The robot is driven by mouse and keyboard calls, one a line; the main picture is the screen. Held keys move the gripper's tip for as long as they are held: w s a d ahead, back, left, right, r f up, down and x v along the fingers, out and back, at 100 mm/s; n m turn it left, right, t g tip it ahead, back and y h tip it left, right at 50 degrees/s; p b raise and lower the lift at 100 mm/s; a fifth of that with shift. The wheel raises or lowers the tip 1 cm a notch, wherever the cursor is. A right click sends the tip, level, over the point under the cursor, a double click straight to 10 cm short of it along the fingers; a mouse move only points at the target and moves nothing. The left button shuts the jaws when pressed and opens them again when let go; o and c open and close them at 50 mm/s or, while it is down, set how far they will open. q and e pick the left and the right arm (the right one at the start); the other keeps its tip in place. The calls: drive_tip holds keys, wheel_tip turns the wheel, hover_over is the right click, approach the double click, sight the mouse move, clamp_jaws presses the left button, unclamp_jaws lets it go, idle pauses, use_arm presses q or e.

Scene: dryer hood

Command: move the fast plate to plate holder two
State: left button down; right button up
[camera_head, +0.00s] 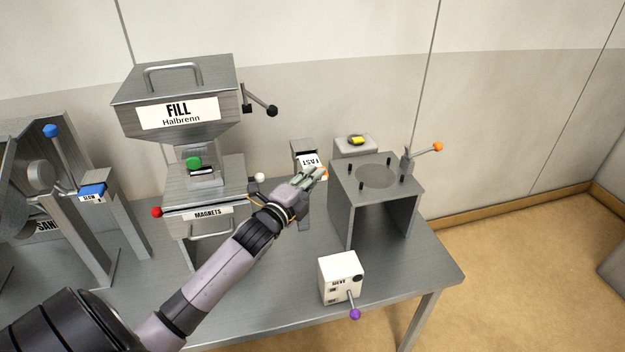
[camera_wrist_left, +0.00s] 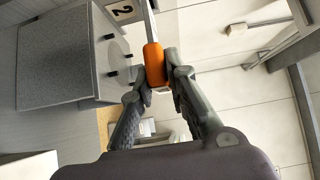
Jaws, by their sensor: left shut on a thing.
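The fast plate (camera_head: 311,161) shows in the head view as a white face marked FAST, just above my left gripper. My left gripper (camera_head: 320,174) is shut on its orange handle, which shows clearly between the fingers in the left wrist view (camera_wrist_left: 154,64). A grey upright holder (camera_head: 303,145) stands right behind the plate. In the left wrist view a label with the number 2 (camera_wrist_left: 122,11) shows at the top, beside the plate's thin edge. I cannot tell whether the plate is seated in the holder or apart from it. My right gripper is not in view.
Right of the gripper stands a grey stand (camera_head: 346,215) with a round hole and upright pegs. A white box with a purple-knobbed lever (camera_head: 340,275) is at the front.

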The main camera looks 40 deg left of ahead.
sight(305, 161)
use_arm(q)
drive_tip(key=shift+r, duration=0.1)
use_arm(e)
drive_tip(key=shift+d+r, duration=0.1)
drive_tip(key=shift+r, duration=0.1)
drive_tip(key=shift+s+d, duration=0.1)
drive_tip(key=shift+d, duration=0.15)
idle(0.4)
use_arm(q)
drive_tip(key=shift+p, duration=0.45)
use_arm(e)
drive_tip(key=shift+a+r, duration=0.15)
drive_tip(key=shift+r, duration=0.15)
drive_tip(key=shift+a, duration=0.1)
use_arm(q)
drive_tip(key=shift+w+a, duration=0.4)
drive_tip(key=shift+a, duration=0.05)
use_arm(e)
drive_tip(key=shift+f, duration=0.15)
use_arm(q)
drive_tip(key=shift+w+a+b, duration=0.3)
drive_tip(key=shift+w+a, duration=0.15)
drive_tip(key=shift+a, duration=0.1)
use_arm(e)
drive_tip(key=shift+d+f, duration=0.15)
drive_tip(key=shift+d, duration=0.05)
